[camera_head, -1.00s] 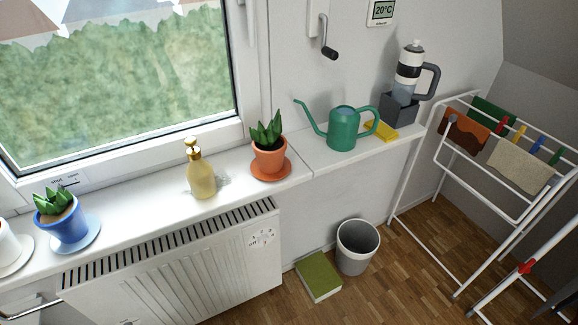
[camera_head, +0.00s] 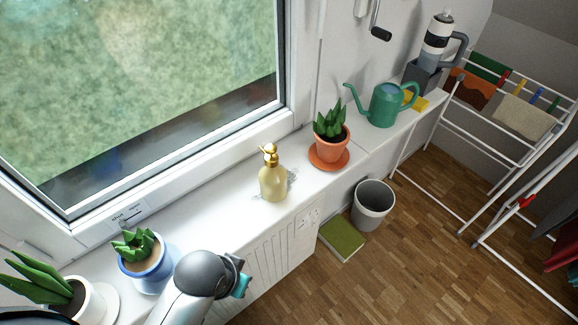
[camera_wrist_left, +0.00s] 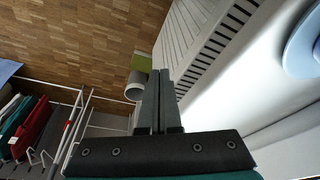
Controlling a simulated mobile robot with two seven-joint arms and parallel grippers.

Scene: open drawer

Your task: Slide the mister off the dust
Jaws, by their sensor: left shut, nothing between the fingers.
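The mister (camera_head: 272,184), a pale gold bottle with a gold pump top, stands upright on the white windowsill. The mister is not seen in that view. My right gripper is not in view.
A cactus in a blue pot (camera_head: 147,266) and a plant in a white pot (camera_head: 82,303) stand left on the sill. A terracotta pot (camera_head: 332,148) and green watering can (camera_head: 384,104) stand right of the mister. A bin (camera_head: 373,206) is on the floor.

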